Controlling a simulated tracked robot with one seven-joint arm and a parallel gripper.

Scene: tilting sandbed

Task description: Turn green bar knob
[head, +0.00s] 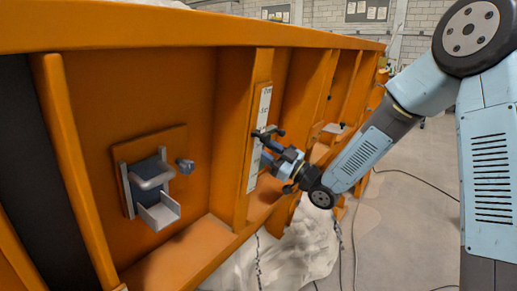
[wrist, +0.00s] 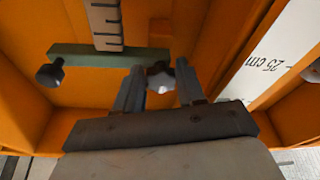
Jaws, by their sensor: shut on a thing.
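The green bar (wrist: 95,57) lies across the orange panel in the wrist view, under the end of a marked scale strip. A dark knob (wrist: 49,74) sticks out at its left end. A pale faceted knob (wrist: 158,74) shows at the right, between the two fingers. My gripper (wrist: 160,86) is shut on this pale knob, one finger on each side. In the head view my gripper (head: 270,148) is at the scale post, where its fingers and wrist hide most of the bar and the held knob.
A white scale strip (head: 259,125) runs down the orange post. To the left, a grey bracket (head: 157,215) is fixed to the panel, with a small grey knob (head: 185,166) beside it. Orange ribs (head: 70,150) stand out on both sides. Open floor (head: 410,215) lies right.

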